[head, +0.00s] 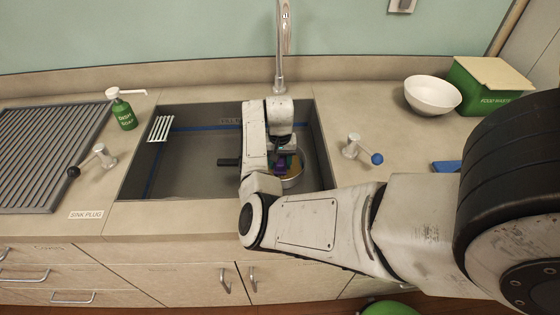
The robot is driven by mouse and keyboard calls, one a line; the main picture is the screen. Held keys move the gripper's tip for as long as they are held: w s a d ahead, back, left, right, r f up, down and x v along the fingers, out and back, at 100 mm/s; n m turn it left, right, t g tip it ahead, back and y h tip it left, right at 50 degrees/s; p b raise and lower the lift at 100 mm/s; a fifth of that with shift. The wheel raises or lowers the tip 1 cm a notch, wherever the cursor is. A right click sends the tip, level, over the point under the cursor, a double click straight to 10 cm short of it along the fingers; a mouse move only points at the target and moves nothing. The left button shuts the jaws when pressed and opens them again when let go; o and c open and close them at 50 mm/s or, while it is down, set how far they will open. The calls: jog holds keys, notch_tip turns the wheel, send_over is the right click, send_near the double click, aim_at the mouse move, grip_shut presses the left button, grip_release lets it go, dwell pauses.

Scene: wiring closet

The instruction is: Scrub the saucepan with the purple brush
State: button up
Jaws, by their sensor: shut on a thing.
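The saucepan (293,180) sits in the grey sink, its dark handle (228,162) pointing left. My arm covers much of it, and a brownish-yellow patch shows inside. My gripper (286,153) is over the pan, pointing down, shut on the purple brush (282,163). Only a small purple part of the brush shows, with a bit of green beside it. The brush is at or inside the pan's opening; I cannot tell whether it touches the bottom.
The sink rim (200,215) surrounds the pan. A faucet (281,50) stands behind. A tap with a blue knob (376,158) is right, one with a black knob (74,171) left. A soap bottle (124,114), white bowl (433,97) and green food waste box (485,98) stand on the counter.

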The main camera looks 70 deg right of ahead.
jog(key=shift+f, duration=0.6)
jog(key=shift+d+b, duration=0.15)
jog(key=shift+b, duration=0.15)
jog(key=shift+w+d+r, duration=0.1)
jog(key=shift+w+d, duration=0.1)
jog(key=shift+d, duration=0.15)
jog(key=shift+a, duration=0.1)
jog(key=shift+s+a+r+p, duration=0.1)
jog(key=shift+s+a+p, duration=0.15)
jog(key=shift+a+p, duration=0.45)
jog(key=shift+s+a+f+p, duration=0.15)
jog(key=shift+a+f+p, duration=0.1)
jog(key=shift+p, duration=0.1)
jog(key=shift+d, duration=0.1)
